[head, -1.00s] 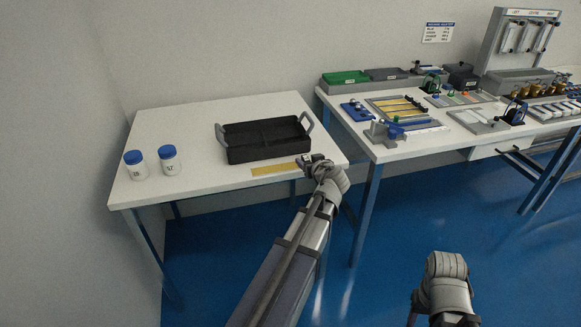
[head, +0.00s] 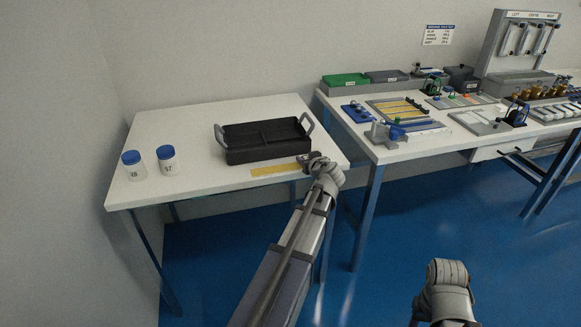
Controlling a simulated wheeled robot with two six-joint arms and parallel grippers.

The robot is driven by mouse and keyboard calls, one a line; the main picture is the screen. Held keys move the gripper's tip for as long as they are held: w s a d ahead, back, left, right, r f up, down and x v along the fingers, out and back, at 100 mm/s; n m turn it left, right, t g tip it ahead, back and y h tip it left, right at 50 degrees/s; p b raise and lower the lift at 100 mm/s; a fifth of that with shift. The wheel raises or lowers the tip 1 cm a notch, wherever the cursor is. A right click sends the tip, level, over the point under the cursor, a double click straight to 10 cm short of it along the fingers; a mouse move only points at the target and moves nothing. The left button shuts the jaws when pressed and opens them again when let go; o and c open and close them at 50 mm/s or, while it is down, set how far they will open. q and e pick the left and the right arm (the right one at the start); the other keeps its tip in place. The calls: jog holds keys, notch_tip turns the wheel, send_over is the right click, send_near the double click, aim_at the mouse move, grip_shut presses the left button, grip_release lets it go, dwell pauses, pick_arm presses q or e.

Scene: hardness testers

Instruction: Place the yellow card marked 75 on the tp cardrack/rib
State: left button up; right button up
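A flat yellow card (head: 272,170) lies at the front edge of the left white table, in front of the black tray. Its marking is too small to read. My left gripper (head: 310,160) is at the card's right end, low over the table's front right corner. Its fingers are small and partly hidden by the wrist, so I cannot tell whether they are closed on the card. On the right table a grey rack-like board (head: 398,108) holds several yellow strips; I cannot make out its ribs. Only my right arm's wrist shows at the lower right, without fingers.
A black tray (head: 232,157) with raised handles stands behind the card. Two white jars with blue lids (head: 133,172) stand at the left. A gap separates the left table from the right table (head: 400,154), which carries blue fixtures (head: 386,131), green and grey bins and testers.

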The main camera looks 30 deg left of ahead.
pick_arm(q)
grip_shut()
jog(key=shift+r, duration=0.1)
dwell(0.4)
notch_tip(320, 180, up, 10)
jog(key=p, duration=1)
